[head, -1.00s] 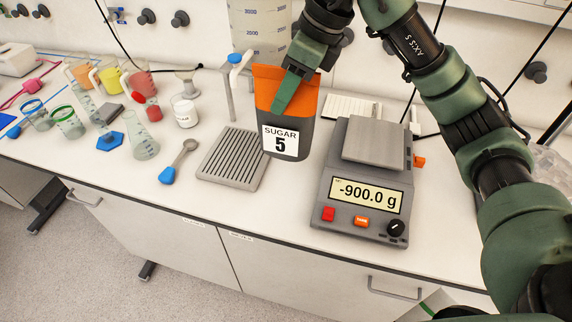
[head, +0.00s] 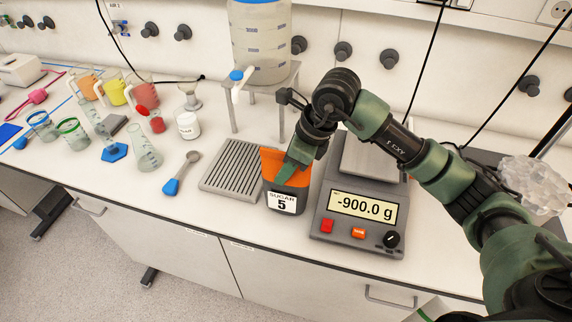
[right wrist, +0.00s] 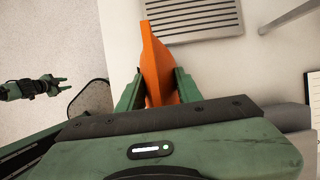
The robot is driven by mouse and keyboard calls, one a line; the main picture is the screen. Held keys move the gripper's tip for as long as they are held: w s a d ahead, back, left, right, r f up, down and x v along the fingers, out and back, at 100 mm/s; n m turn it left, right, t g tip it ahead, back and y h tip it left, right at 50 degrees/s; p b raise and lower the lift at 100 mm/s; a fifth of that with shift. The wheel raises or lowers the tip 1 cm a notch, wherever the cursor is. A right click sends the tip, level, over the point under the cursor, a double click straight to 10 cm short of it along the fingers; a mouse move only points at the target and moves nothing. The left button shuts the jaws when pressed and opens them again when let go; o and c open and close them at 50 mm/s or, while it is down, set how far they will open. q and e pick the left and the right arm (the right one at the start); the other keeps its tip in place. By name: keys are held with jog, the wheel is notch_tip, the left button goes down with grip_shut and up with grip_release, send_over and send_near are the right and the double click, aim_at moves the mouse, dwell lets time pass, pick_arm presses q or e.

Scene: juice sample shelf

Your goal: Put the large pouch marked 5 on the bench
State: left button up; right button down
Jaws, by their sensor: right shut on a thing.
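The large pouch marked 5 (head: 284,200) is dark grey with an orange top and a white "SUGAR 5" label. It is upright at the bench (head: 205,215), between the ribbed grey tray and the scale. I cannot tell whether its base touches the bench. My right gripper (head: 290,172) is shut on its orange top from above. In the right wrist view the orange top (right wrist: 157,65) sits between the two green fingers (right wrist: 157,92). My left gripper (right wrist: 60,85) shows far off at the left, its fingers apart and empty.
The ribbed tray (head: 232,165) is close on the left. The scale (head: 360,205), reading -900.0 g, is close on the right. A blue-handled scoop (head: 180,173), beakers and cups stand further left. A large container (head: 262,45) on a stand is behind.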

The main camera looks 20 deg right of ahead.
jog(key=shift+w+f, duration=0.1)
jog(key=shift+f, duration=0.1)
jog(key=c, duration=0.9)
grip_release()
jog(key=shift+c, duration=0.2)
jog(key=b+v, duration=0.2)
jog(key=v, duration=1)
jog(key=shift+b, duration=0.3)
